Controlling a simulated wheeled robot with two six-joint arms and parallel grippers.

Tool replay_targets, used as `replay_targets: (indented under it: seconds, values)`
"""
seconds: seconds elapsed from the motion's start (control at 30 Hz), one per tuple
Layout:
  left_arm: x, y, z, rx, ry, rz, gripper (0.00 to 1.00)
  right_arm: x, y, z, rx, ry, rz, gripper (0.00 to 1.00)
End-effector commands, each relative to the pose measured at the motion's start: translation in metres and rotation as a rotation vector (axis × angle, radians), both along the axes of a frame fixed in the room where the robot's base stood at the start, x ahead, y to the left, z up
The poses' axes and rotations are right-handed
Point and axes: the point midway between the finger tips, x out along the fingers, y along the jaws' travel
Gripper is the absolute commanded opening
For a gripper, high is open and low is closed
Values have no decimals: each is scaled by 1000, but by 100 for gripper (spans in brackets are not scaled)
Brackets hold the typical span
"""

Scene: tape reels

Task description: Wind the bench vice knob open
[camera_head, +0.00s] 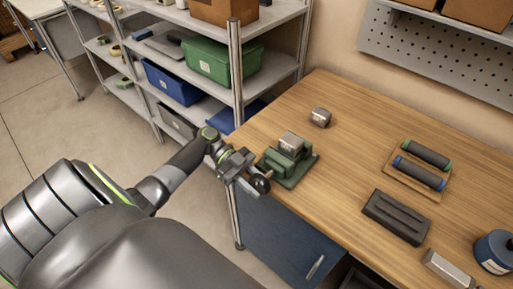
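The bench vice (290,170) is green and stands at the left edge of the wooden workbench. A grey metal block (292,141) sits at the top of it, between its jaws as far as I can see. The dark round knob (262,184) is on the vice's near left side, out past the bench edge. My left gripper (250,172) is right at the knob and partly covers it. Its fingertips are small and overlap the knob, so I cannot tell whether they grip it. My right gripper is not in view.
On the bench (350,160) are a small metal block (321,117), two dark rollers (422,165) on a wooden tray, a grooved dark block (396,217), a metal bar (446,268) and a dark blue tin (494,252). A shelf post (236,75) stands behind my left gripper.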

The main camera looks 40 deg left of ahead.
Motion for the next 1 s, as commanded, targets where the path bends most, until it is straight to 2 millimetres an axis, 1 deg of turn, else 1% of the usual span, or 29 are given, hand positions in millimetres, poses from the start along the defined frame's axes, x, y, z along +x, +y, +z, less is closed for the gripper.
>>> replay_targets:
  seconds: [0.03, 0.1, 0.37, 0.47, 0.57, 0.67, 1.0]
  values:
    - [0, 0, 0, 0, -1, 0, 38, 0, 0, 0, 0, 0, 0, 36]
    - [1, 0, 1, 0, -2, 0, 44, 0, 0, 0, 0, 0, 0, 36]
    - [1, 1, 2, 0, -3, -1, 44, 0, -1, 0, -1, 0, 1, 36]
    - [2, 6, 2, 1, -3, -1, 44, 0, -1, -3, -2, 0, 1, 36]
    - [2, 19, 3, 4, -3, -2, 44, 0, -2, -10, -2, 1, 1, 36]
    - [4, 39, 6, 6, -3, 0, 44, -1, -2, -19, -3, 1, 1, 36]
    - [11, 119, 27, 5, -3, 2, 44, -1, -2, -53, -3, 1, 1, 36]
